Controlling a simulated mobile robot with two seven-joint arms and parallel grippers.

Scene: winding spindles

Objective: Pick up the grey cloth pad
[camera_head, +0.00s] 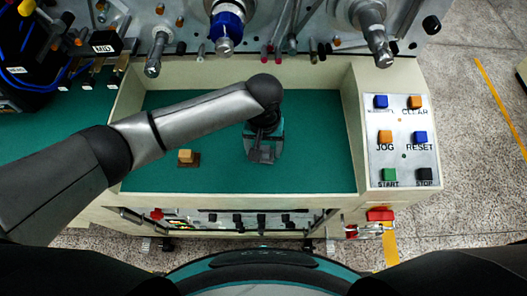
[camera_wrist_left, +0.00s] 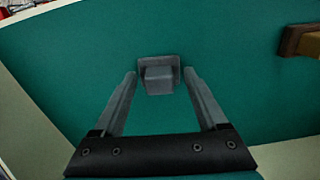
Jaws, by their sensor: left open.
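The grey cloth pad (camera_wrist_left: 158,76) shows in the left wrist view as a flat grey base with a raised block on it, lying on the green mat (camera_wrist_left: 230,85). My left gripper (camera_wrist_left: 160,76) is open, with one finger on each side of the pad's block in that view. I cannot tell whether the fingers touch it. In the head view my left gripper (camera_head: 262,152) points down over the middle of the green mat (camera_head: 320,150) and largely hides the pad. My right gripper is not in view.
A brown pad with an orange block (camera_head: 186,157) lies left of the gripper. A button panel (camera_head: 402,140) stands at the right of the mat. Machine spindles (camera_head: 226,35) hang over the back edge. The right part of the mat is clear.

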